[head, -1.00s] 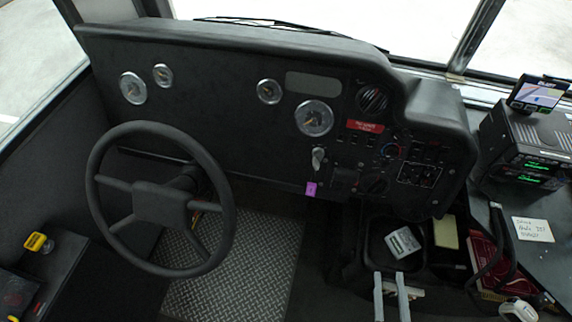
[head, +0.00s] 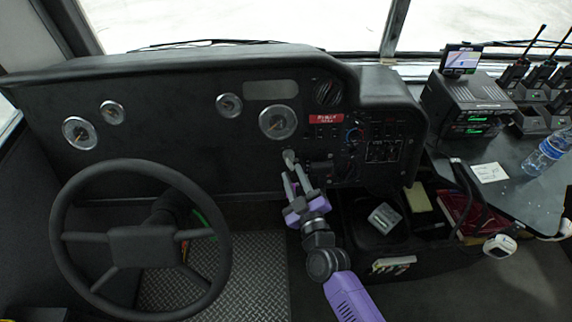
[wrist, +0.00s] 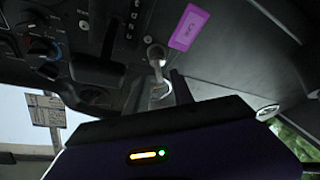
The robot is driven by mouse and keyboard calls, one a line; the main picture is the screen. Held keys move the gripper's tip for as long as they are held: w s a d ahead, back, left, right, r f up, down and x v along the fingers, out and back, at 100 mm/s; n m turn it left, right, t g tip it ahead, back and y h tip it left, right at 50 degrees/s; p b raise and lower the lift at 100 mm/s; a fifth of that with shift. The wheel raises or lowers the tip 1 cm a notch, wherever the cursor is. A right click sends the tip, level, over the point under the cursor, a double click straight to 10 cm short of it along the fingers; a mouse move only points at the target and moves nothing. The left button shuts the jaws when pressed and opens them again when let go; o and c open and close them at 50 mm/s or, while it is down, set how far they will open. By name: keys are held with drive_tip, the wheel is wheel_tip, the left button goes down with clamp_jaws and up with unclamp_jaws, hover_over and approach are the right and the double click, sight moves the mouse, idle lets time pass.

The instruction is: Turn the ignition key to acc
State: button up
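The ignition key (head: 289,156) is a small silver piece on the dark dashboard, below the large round gauge. In the wrist view the key (wrist: 155,54) shows near the top middle, with a purple tag (wrist: 188,27) beside it. My gripper (head: 293,174) is just in front of the key, with its two fingers apart and pointing up at it. In the wrist view my gripper (wrist: 158,88) has a dark finger on either side of the key's line. It looks open; whether a finger touches the key is unclear. The key's lower part is partly hidden by the fingers.
The steering wheel (head: 140,238) stands to the left of my arm. Switches and knobs (head: 352,140) lie close to the right of the key. An open bin (head: 368,232) is below right.

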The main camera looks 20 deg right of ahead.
sight(291, 169)
drive_tip(key=shift+w+d, duration=0.2)
drive_tip(key=shift+w, duration=2.05)
clamp_jaws()
